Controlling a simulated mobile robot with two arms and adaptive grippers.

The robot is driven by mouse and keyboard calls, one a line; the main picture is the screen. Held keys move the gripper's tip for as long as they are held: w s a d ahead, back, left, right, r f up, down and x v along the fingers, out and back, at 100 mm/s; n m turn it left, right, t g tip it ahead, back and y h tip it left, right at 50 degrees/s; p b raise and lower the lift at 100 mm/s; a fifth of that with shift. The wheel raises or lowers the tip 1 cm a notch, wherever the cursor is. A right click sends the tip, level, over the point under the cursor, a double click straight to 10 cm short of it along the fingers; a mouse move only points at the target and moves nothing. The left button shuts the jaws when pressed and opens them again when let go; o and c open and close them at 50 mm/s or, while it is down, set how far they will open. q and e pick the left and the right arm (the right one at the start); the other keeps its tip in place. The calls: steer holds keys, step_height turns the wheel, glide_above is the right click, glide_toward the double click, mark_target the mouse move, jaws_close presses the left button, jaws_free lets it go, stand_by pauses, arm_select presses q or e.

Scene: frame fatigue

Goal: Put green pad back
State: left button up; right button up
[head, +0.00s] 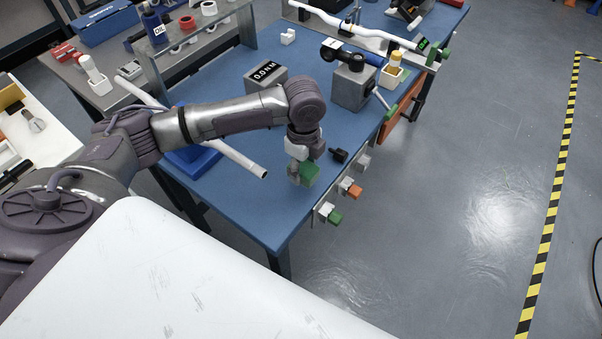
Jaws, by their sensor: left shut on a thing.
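My left gripper (303,160) reaches over the front right part of the blue table (240,205) and points down. It is shut on a green pad (309,174), held near the table's right edge. The gripper partly hides the pad, and I cannot tell whether it touches the table. On a rail along that edge sit another green pad (335,217), an orange pad (353,190) and a pale holder (363,161) with no coloured pad visible. My right gripper is not in view.
A white tube (238,157) lies under my left arm. A small black part (338,155) is right beside the gripper. A "0.0 NM" box (265,75) and a grey block (352,90) stand farther back. Open floor lies to the right.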

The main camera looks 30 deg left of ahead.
arm_select(q)
steer(key=shift+a+f, duration=0.2)
steer(key=shift+a, duration=0.05)
step_height(320, 180, down, 3)
steer(key=shift+s+r+p, duration=0.1)
steer(key=shift+r+p, duration=0.05)
steer(key=shift+p, duration=0.8)
steer(key=shift+f, duration=0.4)
steer(key=shift+f, duration=0.15)
steer(key=shift+f, duration=0.1)
steer(key=o, duration=1.1)
